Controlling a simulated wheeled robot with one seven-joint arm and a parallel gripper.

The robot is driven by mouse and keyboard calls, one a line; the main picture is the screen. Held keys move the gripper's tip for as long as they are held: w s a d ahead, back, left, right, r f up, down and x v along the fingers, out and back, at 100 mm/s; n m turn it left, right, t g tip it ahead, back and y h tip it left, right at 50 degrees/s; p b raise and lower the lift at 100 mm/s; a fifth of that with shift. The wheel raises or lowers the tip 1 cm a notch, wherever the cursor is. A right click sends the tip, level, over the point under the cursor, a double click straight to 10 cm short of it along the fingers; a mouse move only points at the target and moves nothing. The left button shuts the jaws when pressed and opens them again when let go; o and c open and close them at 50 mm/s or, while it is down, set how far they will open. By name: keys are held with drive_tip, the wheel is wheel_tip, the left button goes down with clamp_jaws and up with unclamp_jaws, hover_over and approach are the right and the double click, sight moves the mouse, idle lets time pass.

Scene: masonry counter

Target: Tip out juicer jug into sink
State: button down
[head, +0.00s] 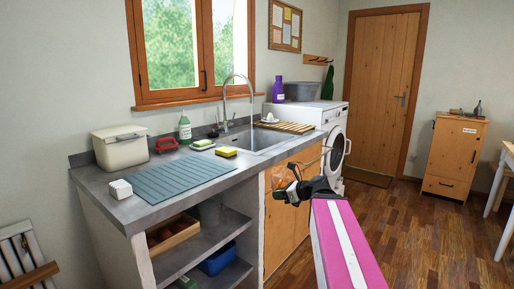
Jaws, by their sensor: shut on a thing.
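My gripper (284,190) is at the end of my arm, in front of the wooden doors under the counter. It is shut on the juicer jug (279,177), a small clear vessel with an orange tint. The jug is held off any surface, to the front right of the sink and below the counter top. Its tilt and contents are too small to tell. The sink (256,138) is a grey basin set in the counter, with a tall curved tap (250,92) at its back left.
A teal drying mat (178,177), yellow sponge (226,152), soap bottle (185,129) and lidded bin (121,150) are left of the sink. A slatted wooden board (287,127) lies at its right end, with a small white item (270,118) beside it. A washing machine (337,150) stands beyond.

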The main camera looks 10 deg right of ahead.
drive_tip(key=shift+f, duration=3)
idle(1.1)
idle(1.7)
idle(2.2)
